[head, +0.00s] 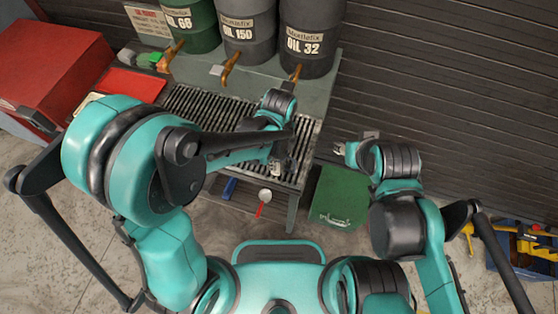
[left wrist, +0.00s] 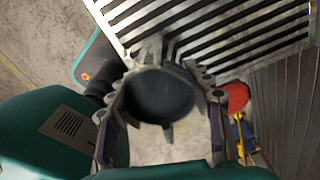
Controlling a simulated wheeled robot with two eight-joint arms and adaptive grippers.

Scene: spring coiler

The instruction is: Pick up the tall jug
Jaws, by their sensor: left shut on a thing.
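My left gripper (left wrist: 163,80) is shut around a dark, round, open-topped vessel (left wrist: 160,97), which looks like the tall jug seen from above. Its fingers curve around both sides of it in the left wrist view. In the head view my left gripper (head: 281,168) is at the front right edge of the slatted bench, and the arm and gripper largely hide the jug there. My right gripper (head: 340,149) is right of the bench, above the green box, away from the jug; it is too small to tell whether it is open.
The slatted bench (head: 185,102) stands under three oil drums with taps, labelled OIL 66 (head: 190,22), OIL 150 (head: 240,30) and OIL 32 (head: 306,40). A green box (head: 342,196) stands right of the bench. A red cabinet (head: 45,70) is at left. Floor in front is partly clear.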

